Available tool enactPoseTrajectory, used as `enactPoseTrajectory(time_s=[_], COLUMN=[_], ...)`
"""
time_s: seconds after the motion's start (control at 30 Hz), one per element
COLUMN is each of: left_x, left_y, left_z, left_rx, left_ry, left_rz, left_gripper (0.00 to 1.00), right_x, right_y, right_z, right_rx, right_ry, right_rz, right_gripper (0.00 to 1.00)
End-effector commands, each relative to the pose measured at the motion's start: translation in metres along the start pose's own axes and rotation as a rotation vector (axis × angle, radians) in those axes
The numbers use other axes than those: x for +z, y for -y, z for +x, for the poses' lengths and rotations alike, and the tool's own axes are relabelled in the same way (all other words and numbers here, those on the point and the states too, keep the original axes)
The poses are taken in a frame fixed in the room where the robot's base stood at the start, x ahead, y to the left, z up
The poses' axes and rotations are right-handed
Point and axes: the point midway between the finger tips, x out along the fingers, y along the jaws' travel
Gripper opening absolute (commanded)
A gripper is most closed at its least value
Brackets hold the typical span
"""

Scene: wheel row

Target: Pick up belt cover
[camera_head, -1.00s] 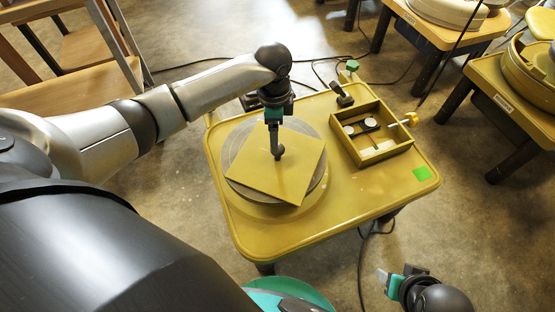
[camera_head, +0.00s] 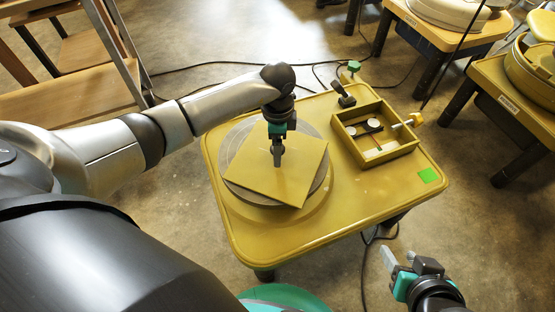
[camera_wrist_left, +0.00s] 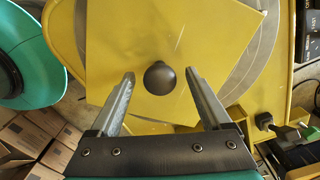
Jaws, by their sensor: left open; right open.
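The belt cover appears to be the square yellow plate (camera_head: 300,160) lying on a round grey wheel disc (camera_head: 239,137) on the yellow table. In the left wrist view the plate (camera_wrist_left: 120,40) has a dark round knob (camera_wrist_left: 159,78). My left gripper (camera_head: 277,158) points down over the plate's middle. In the left wrist view its open fingers (camera_wrist_left: 160,76) have the knob between their tips, with a gap on each side. In the head view the fingers hide most of the knob. My right gripper (camera_head: 405,258) is open and empty, off the table's front right side.
An open yellow box (camera_head: 402,147) with small parts inside stands on the right of the table (camera_head: 330,215). Other wheel tables (camera_head: 500,85) stand at the right. A wooden shelf (camera_head: 95,92) is at the upper left.

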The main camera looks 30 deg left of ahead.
Motion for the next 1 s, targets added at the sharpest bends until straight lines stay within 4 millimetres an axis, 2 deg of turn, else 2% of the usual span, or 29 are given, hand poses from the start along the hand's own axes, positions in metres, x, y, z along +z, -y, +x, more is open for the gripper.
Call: enactPoseTrajectory(time_s=[0.13, 0.47, 1.0], left_x=[-0.0002, -0.0001, 0.0000], left_y=[-0.0003, -0.0002, -0.0001], left_z=[0.0063, 0.0072, 0.0070], left_rx=[0.000, 0.000, 0.000], left_ry=[0.000, 0.000, 0.000], left_rz=[0.000, 0.000, 0.000], left_gripper=[0.81, 0.81, 0.23], right_x=[-0.0045, -0.0072, -0.0071], right_y=[0.0057, 0.0078, 0.0075], right_z=[0.0057, 0.0068, 0.0068], right_rx=[-0.015, -0.021, -0.020], right_ry=[-0.054, -0.076, -0.075], right_rz=[-0.001, -0.001, -0.001], right_gripper=[0.50, 0.50, 0.50])
